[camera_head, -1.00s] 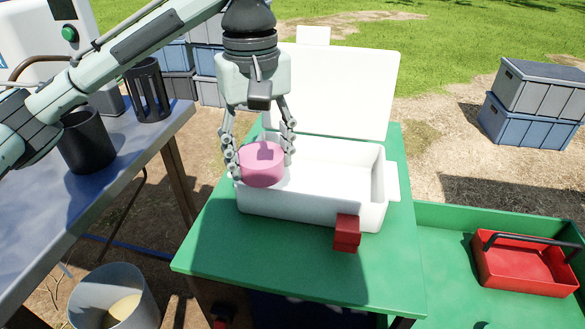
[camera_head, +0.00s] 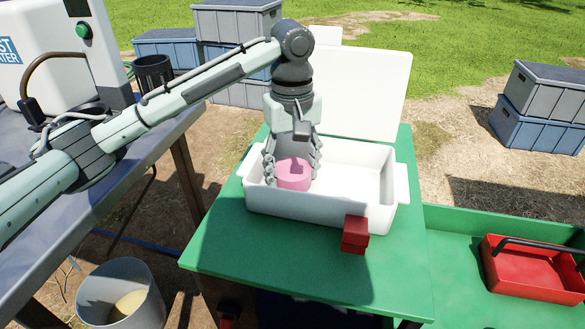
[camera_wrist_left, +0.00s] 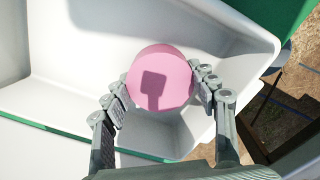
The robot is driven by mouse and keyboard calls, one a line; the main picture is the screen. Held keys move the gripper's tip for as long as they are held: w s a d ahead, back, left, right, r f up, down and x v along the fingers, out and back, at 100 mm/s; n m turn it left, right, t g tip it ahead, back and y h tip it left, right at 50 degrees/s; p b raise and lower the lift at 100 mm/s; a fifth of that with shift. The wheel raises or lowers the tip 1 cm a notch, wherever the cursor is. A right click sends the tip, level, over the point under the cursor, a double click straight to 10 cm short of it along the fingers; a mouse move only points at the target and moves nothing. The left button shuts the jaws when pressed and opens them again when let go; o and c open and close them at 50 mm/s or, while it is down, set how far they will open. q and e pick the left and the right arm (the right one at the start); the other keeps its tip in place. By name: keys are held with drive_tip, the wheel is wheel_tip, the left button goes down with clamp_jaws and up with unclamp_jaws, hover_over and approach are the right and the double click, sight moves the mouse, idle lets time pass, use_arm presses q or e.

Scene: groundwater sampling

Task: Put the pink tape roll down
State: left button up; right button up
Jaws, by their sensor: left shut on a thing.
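The pink tape roll (camera_head: 293,175) is held between the fingers of my left gripper (camera_head: 292,168), inside the left end of the white open box (camera_head: 310,214). In the left wrist view the pink tape roll (camera_wrist_left: 160,78) sits between both fingertips (camera_wrist_left: 160,88), with the white box walls around it. I cannot tell whether the roll touches the box floor. My right gripper is not in view.
The box stands on a green table (camera_head: 300,262), its white lid (camera_head: 365,90) raised behind. A red block (camera_head: 355,235) is at its front edge. A red tray (camera_head: 530,268) lies right. The right part of the box is empty.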

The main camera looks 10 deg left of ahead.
sight(292, 169)
use_arm(q)
drive_tip(key=shift+f, duration=0.15)
drive_tip(key=o, duration=1.2)
drive_tip(key=shift+c, duration=0.2)
wheel_tip(292, 169, up, 12)
drive_tip(key=shift+r, duration=0.2)
